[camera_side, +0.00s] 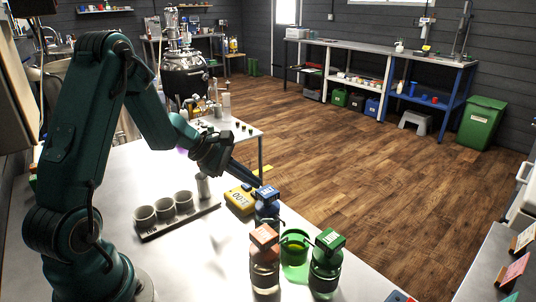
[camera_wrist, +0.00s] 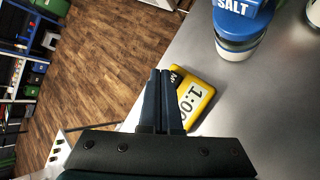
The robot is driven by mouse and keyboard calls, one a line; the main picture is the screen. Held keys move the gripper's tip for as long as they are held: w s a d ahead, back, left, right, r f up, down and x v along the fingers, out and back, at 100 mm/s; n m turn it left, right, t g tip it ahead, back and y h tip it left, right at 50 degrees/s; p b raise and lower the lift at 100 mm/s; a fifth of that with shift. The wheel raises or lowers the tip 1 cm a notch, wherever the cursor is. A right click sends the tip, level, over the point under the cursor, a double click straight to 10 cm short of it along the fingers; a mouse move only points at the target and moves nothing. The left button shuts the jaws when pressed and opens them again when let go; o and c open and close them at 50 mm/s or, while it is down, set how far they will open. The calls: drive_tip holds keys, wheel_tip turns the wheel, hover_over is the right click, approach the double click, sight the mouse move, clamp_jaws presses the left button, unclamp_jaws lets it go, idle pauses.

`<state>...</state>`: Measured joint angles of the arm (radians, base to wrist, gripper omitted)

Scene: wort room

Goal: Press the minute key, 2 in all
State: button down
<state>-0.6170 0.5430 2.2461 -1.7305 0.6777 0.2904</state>
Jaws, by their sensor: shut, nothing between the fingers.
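The yellow timer (camera_side: 239,199) lies on the steel bench, left of the blue-lidded jar. It also shows in the wrist view (camera_wrist: 204,91), with display digits starting "1:0" and the rest cut off by my fingers. My gripper (camera_side: 260,184) is shut and empty, fingers slanting down near the timer.
The blue jar marked SALT (camera_wrist: 236,30) stands close to the timer. An orange-lidded jar (camera_side: 265,272), a green container (camera_side: 295,260) and a green-lidded jar (camera_side: 326,270) stand nearer the camera. A tray with three cups (camera_side: 164,206) is left.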

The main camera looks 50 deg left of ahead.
sight(251, 196)
drive_tip(key=shift+f, duration=0.1)
drive_tip(key=shift+f, duration=0.35)
drive_tip(key=shift+f, duration=0.4)
idle(0.8)
drive_tip(key=shift+r, duration=0.85)
drive_tip(key=shift+r, duration=2.45)
